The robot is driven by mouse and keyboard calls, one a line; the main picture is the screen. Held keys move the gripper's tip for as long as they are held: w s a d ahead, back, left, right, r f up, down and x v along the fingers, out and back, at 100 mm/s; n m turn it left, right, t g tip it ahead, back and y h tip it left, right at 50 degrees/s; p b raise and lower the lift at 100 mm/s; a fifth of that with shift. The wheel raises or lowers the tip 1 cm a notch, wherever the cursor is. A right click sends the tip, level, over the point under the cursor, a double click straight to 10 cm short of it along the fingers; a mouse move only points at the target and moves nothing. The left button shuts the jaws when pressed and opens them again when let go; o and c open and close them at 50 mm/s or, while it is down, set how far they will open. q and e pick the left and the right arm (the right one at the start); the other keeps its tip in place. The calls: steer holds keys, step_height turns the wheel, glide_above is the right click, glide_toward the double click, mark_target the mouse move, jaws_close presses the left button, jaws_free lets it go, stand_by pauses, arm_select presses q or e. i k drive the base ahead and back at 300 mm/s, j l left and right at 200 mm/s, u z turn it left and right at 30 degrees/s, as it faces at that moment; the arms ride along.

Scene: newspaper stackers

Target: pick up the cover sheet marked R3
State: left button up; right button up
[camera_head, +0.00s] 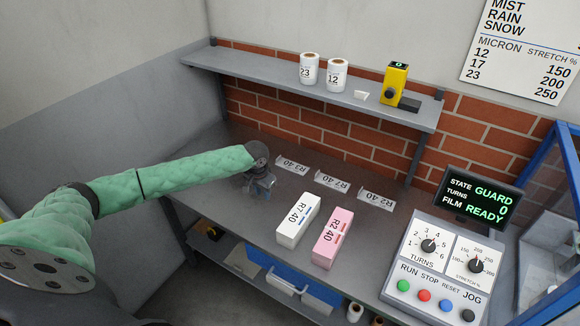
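The label reading R3 40 (292,166) is a small pale card at the back left of the grey bench, leftmost in a row of three. A card (331,181) that seems to read R7 40 is in the middle. A card reading R2 40 (376,199) is on the right. My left gripper (262,190) is over the bench just left of and nearer than the R3 card, apart from it in the picture. Its dark fingers point down, and their gap is too small to judge. I see nothing held. My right gripper is out of view.
A white R7 40 bundle (298,220) and a pink R2 40 bundle (332,238) lie front of the cards. A control panel (442,262) and screen (476,198) stand right. A shelf (290,82) with rolls overhangs the back. The bench's left end is bare.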

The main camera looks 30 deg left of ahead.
mark_target(288, 164)
steer(key=i+j, duration=0.25)
steer(key=i, duration=0.2)
steer(key=i+j, duration=0.2)
steer(key=i, duration=0.3)
